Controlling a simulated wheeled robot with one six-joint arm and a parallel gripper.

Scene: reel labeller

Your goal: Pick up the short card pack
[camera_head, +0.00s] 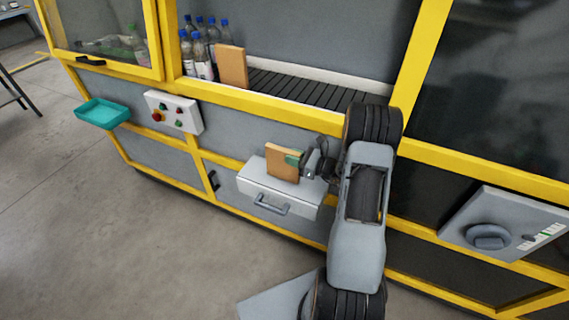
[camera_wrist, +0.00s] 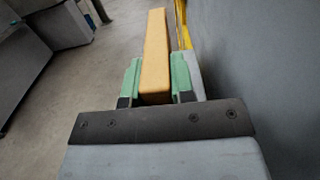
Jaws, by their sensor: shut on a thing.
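The short card pack (camera_head: 281,162) is an orange-tan block held upright at the top of the white drawer unit. My gripper (camera_head: 299,160) reaches it from the right and is shut on it. In the wrist view the pack (camera_wrist: 155,60) stands between the two green fingers of my gripper (camera_wrist: 157,82), with a finger against each side. I cannot tell whether the pack's lower edge touches the drawer unit. A taller tan card pack (camera_head: 232,67) stands on the conveyor behind, beside the bottles.
The white drawer unit (camera_head: 250,185) has a grey handle. Several blue-capped bottles (camera_head: 199,62) stand on the dark conveyor (camera_head: 300,88). Yellow frame bars surround the opening. A teal tray (camera_head: 104,113) and a button box (camera_head: 173,112) are at the left. The floor in front is clear.

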